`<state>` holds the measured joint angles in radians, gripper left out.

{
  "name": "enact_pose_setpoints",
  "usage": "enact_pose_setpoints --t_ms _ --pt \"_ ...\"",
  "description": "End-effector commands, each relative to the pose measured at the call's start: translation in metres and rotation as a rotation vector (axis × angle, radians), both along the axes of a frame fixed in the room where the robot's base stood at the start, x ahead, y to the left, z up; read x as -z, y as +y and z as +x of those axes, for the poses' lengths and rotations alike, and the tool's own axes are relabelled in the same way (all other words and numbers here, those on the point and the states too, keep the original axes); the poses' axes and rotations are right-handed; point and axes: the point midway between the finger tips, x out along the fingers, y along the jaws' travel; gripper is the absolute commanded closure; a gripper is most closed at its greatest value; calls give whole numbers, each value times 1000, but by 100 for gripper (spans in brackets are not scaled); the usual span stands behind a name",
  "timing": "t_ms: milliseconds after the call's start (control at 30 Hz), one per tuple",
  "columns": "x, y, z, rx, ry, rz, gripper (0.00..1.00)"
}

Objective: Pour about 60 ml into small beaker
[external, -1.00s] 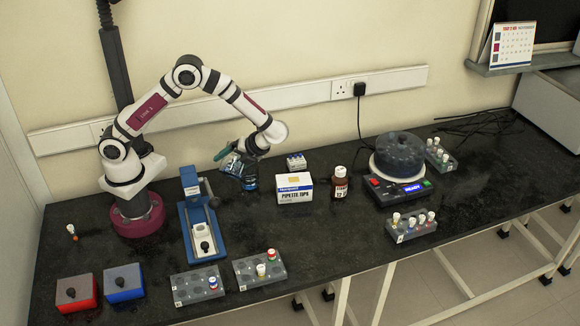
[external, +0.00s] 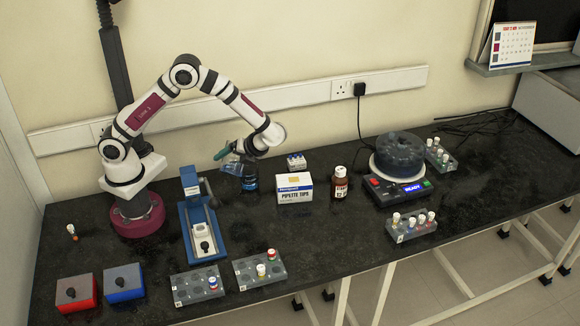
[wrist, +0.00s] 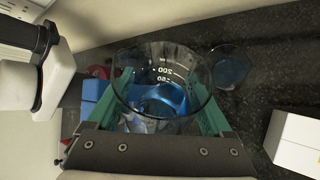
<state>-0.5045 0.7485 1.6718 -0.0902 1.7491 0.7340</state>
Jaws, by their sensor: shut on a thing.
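My gripper (wrist: 170,105) is shut on a large clear glass beaker (wrist: 187,60) with white graduation marks, "200" among them. Blue liquid shows low inside it. In the external view my gripper (external: 229,155) is at the end of the arm, and the held beaker (external: 232,168) looks tilted, partly hidden by the wrist. The small beaker (wrist: 231,66) stands on the bench just beyond the held beaker's rim and holds blue liquid. In the external view the small beaker (external: 250,183) is just below and right of the held one. I see no stream between them; its exact level cannot be read.
A pipette tips box (external: 295,188) and a brown bottle (external: 340,183) stand to the right. A blue device (external: 200,225) stands to the left. Tube racks (external: 260,270) are in front. A round-topped machine (external: 400,160) is further right. Bench between the racks and the box is clear.

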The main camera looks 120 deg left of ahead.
Motion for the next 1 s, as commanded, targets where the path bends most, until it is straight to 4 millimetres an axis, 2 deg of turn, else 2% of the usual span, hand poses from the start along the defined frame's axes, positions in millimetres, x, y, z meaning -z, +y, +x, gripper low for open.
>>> enact_pose_setpoints --t_ms 867,1000 --pt "0 0 0 0 0 1 85" --pt "4 -1 0 3 6 82 85"
